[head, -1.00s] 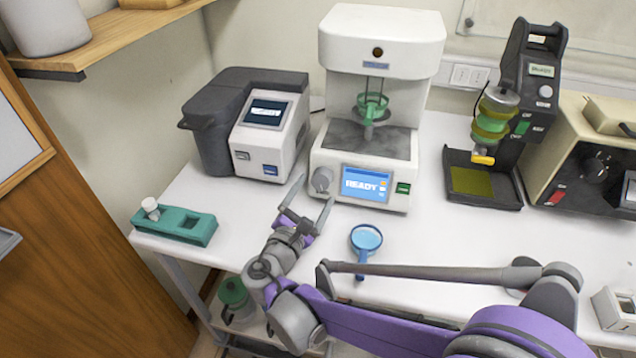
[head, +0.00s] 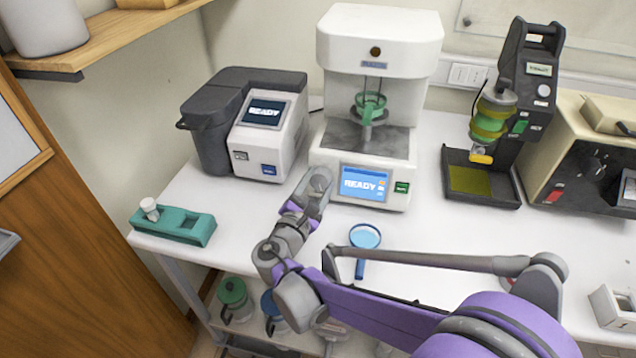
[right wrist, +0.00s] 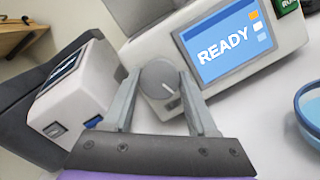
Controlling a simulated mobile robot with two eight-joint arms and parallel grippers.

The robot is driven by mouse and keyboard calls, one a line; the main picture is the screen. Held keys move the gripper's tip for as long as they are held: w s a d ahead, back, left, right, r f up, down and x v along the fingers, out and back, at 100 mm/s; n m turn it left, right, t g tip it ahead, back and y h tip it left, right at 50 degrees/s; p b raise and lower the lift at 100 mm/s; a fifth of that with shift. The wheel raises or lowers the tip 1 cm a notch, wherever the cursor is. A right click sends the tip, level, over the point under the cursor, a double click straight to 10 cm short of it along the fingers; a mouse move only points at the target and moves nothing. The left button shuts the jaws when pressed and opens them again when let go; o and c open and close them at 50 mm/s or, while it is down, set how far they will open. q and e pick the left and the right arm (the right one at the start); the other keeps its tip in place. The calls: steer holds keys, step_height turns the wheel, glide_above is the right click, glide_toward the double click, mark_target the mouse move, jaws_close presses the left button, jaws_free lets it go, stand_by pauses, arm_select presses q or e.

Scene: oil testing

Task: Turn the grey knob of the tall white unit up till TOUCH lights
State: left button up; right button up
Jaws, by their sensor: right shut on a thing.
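The tall white unit (head: 380,40) stands at the back of the bench, its screen (head: 365,183) reading READY. Its round grey knob (head: 320,181) is at the lower left of its front; it also shows in the right wrist view (right wrist: 159,78) with a pale mark on its face. My right gripper (head: 317,184) is at the knob, one finger on each side, and is shut on it. The right wrist view shows the two fingers (right wrist: 160,90) flanking the knob. A green cup (head: 370,105) sits inside the unit's open bay. My left gripper is not in view.
A dark grey and white device (head: 262,135) stands to the left, its screen also reading READY. A blue-rimmed round dish with a handle (head: 364,237) lies in front of the unit. A teal block (head: 185,226) is at the left edge. A black stand (head: 530,90) is at the right.

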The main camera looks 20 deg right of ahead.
steer(key=shift+c, duration=1.2)
steer(key=m+g+p, duration=0.1)
steer(key=m, duration=0.2)
steer(key=shift+a+m, duration=0.1)
steer(key=shift+m, duration=0.3)
steer(key=o, duration=1.4)
steer(key=shift+c, duration=0.2)
steer(key=v, duration=1)
steer(key=shift+s+a, duration=0.15)
steer(key=shift+a, duration=0.25)
